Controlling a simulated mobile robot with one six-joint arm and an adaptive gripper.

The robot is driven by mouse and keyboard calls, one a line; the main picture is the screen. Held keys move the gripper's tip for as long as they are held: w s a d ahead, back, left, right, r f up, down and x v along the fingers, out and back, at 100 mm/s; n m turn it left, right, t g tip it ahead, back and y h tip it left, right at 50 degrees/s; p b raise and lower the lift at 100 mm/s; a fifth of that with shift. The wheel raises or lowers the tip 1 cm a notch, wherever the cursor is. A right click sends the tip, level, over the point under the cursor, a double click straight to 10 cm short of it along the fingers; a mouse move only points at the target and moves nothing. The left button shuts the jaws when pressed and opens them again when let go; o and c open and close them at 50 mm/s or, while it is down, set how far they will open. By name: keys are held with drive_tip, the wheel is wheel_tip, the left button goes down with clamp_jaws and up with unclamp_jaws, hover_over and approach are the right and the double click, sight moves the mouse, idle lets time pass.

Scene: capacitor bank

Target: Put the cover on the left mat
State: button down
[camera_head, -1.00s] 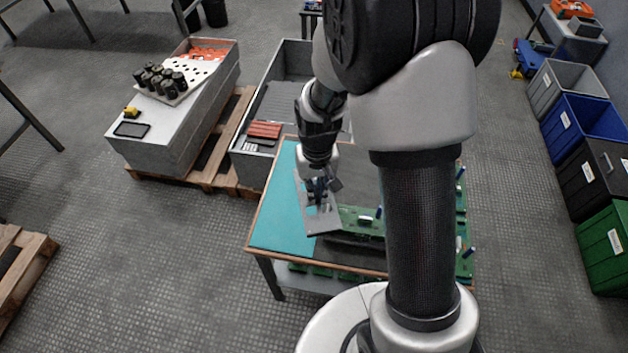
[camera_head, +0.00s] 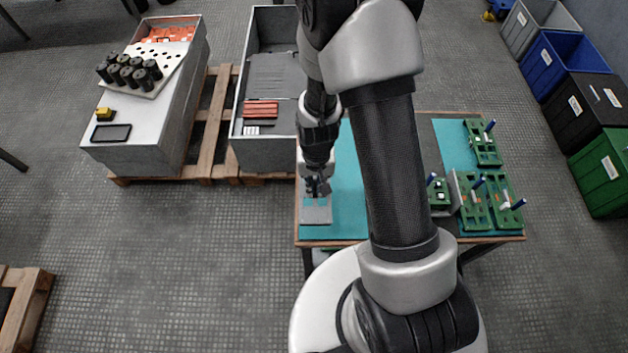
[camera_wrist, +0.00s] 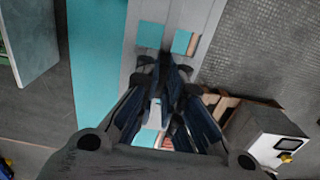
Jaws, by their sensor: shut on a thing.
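The cover is a flat grey plate (camera_head: 316,214) with rectangular cut-outs. My gripper (camera_head: 318,189) is shut on it and holds it over the left end of the table. The left mat (camera_head: 346,185) is teal and partly hidden behind my arm. In the wrist view the cover (camera_wrist: 196,18) runs between my fingers (camera_wrist: 163,85), and teal mat (camera_wrist: 98,60) shows beside it and through its cut-outs. A strip of table edge shows through one cut-out, so the cover lies over the mat's outer edge. Its height above the mat is hard to tell.
Several green boards (camera_head: 474,202) with blue-topped parts stand on the table's right side, over a second teal mat (camera_head: 450,140). A grey bin (camera_head: 240,105) with red parts stands behind the table's left end. Open floor (camera_head: 220,260) lies to the left.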

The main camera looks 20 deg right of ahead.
drive_tip(key=shift+f+b, duration=1.9)
drive_tip(key=shift+f, duration=0.75)
drive_tip(key=shift+f+b, duration=0.6)
drive_tip(key=shift+f, duration=0.1)
drive_tip(key=c, duration=1.7)
unclamp_jaws()
drive_tip(key=shift+o, duration=0.2)
wheel_tip(320, 180, up, 12)
drive_tip(key=shift+r, duration=0.1)
